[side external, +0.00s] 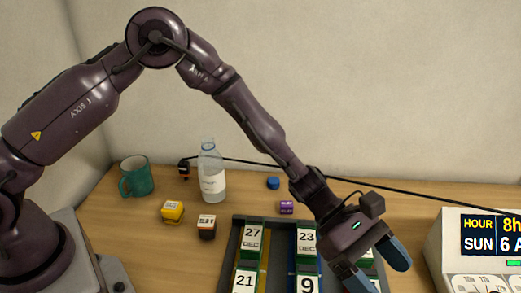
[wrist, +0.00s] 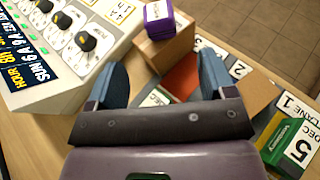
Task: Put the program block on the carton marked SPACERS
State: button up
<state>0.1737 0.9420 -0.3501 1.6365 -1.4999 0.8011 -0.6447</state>
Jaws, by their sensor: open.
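My gripper (side external: 378,272) is open, with its blue fingers pointing down over the right part of the dark tray in the side view. In the wrist view my gripper (wrist: 162,64) has nothing between its fingertips. A purple block with a white label (wrist: 158,22) sits on a brown carton (wrist: 152,52) beyond the fingertips. No SPACERS marking is readable. In the side view, a yellow block (side external: 172,212), a dark block with a white top (side external: 207,227) and a small purple block (side external: 286,208) stand on the table. I cannot tell which is the program block.
The dark tray (side external: 235,240) holds several date-marked blocks. A white control box with a display and knobs (side external: 440,246) stands at the right. A bottle (side external: 211,172), teal mug (side external: 134,176) and blue cap (side external: 273,183) stand behind. A black cable (side external: 430,198) crosses the back.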

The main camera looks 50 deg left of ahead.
jog(key=s+a+r+m+t+y, duration=0.1)
jog(key=s+a+r+m+y, duration=0.2)
jog(key=a+r+m, duration=0.4)
jog(key=s+a+r+m+y, duration=0.3)
jog(key=s+a+r+m, duration=0.1)
jog(key=a+r, duration=0.35)
jog(key=s+a+r+m+t+y, duration=0.2)
jog(key=s+a+m+y, duration=0.1)
jog(key=s+a, duration=0.4)
jog(key=s+a+r+m+t+y, duration=0.2)
jog(key=s+a, duration=0.4)
jog(key=a, duration=0.6)
jog(key=shift+s+a+r+m+t+y, duration=0.3)
jog(key=shift+s+a+r+m+y, duration=0.15)
jog(key=shift+m+y, duration=0.65)
